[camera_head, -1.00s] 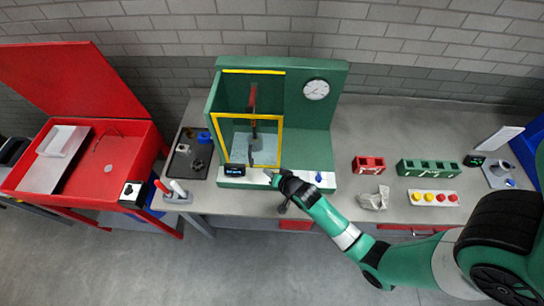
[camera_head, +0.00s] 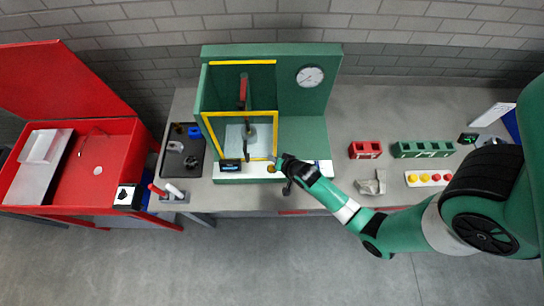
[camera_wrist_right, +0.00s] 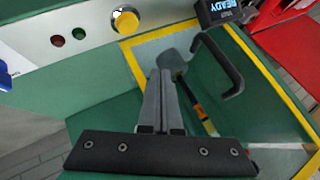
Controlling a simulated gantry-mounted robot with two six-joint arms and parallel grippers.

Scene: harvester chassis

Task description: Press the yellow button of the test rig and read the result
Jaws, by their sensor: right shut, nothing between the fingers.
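The green test rig (camera_head: 305,110) stands on the bench with a yellow-framed guard (camera_head: 240,113) at its front left. On its front panel, the yellow button (camera_head: 271,169) sits right of a small dark display (camera_head: 231,165). In the right wrist view the yellow button (camera_wrist_right: 126,22) is uncovered and the display (camera_wrist_right: 222,8) reads "READY". My right gripper (camera_head: 278,159) is shut and empty, close to the button; I see no contact. In the right wrist view its closed fingers (camera_wrist_right: 164,74) point near a black handle (camera_wrist_right: 222,65) on the guard. My left gripper is out of view.
A round dial (camera_head: 310,76) is on the rig's back wall. Red and green dots (camera_wrist_right: 68,38) sit beside the button. A dark tray (camera_head: 183,150) lies left of the rig. Red and green bins (camera_head: 422,149) and a strip of coloured buttons (camera_head: 429,179) stand right.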

